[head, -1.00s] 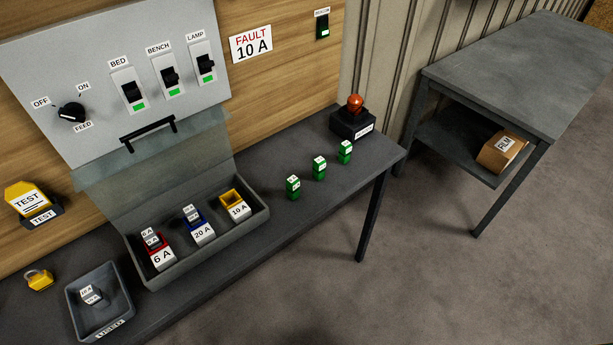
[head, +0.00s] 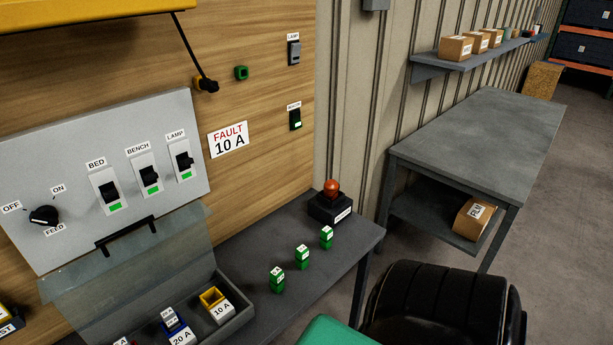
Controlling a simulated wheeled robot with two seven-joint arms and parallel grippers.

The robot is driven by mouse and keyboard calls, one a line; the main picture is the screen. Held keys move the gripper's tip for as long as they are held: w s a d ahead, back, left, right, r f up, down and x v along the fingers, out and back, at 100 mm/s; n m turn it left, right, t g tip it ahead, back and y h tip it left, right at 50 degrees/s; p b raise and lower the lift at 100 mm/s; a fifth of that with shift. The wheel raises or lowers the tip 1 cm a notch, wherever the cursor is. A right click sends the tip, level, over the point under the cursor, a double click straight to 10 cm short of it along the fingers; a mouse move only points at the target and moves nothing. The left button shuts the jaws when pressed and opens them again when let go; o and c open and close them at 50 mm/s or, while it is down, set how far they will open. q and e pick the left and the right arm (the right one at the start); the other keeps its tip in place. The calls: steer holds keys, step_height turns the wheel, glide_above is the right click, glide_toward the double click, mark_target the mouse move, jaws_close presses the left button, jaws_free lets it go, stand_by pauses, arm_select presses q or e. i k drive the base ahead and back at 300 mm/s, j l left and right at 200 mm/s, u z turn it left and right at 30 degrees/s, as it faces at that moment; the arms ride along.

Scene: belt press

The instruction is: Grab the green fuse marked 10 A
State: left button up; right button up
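Three green fuses stand upright in a row on the dark bench: a near one (head: 277,280), a middle one (head: 302,257) and a far one (head: 326,237). Their top labels are too small to read, so I cannot tell which is marked 10 A. The fuse tray (head: 238,325) at the bottom has a yellow holder labelled 10 A (head: 213,299), which looks empty, and a blue holder labelled 20 A (head: 176,332) with pale fuses. A sign on the wall (head: 229,140) reads FAULT 10 A. Neither gripper shows.
A black base with a red dome (head: 331,205) stands behind the fuses. A clear flap (head: 130,265) hangs above the tray. A grey table (head: 470,135) stands beyond.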

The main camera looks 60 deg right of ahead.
mark_target(301, 252)
steer(key=l+u, duration=0.1)
steer(key=l, duration=0.65)
steer(key=k+l+u, duration=0.15)
steer(key=l, duration=0.55)
steer(key=l+u, duration=0.1)
steer(key=l, duration=0.65)
